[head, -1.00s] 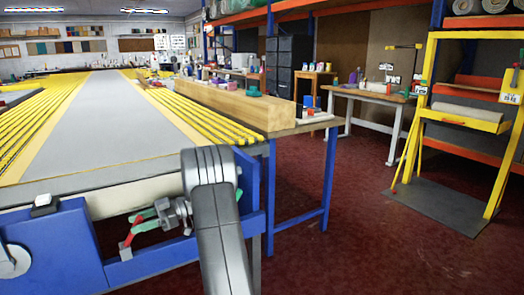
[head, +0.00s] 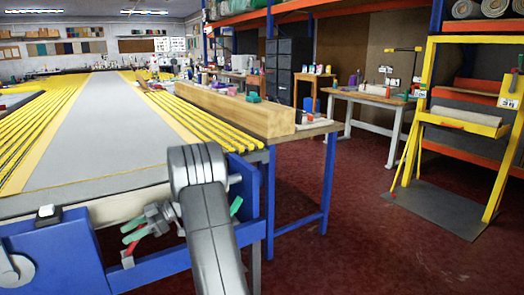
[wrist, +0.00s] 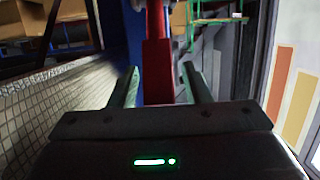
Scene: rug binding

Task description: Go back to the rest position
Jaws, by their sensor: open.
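My gripper (head: 131,230) shows low in the head view, in front of the blue frame at the table's near end. Its two green fingers are apart and point left. In the wrist view my gripper (wrist: 160,88) is open, with the fingers on either side of the picture's middle. A red upright part (wrist: 157,65) shows between them, apparently beyond the fingertips. I cannot tell how far off it is. A small red part (head: 129,249) also shows just below the fingers in the head view. Nothing is seen held. My grey arm hides part of the frame.
The long table (head: 85,130) with yellow strips fills the left. A wooden beam (head: 235,108) lies along its right side. The blue frame (head: 180,270) is close to my gripper. Open red floor (head: 350,240) lies to the right, before a yellow rack (head: 425,120).

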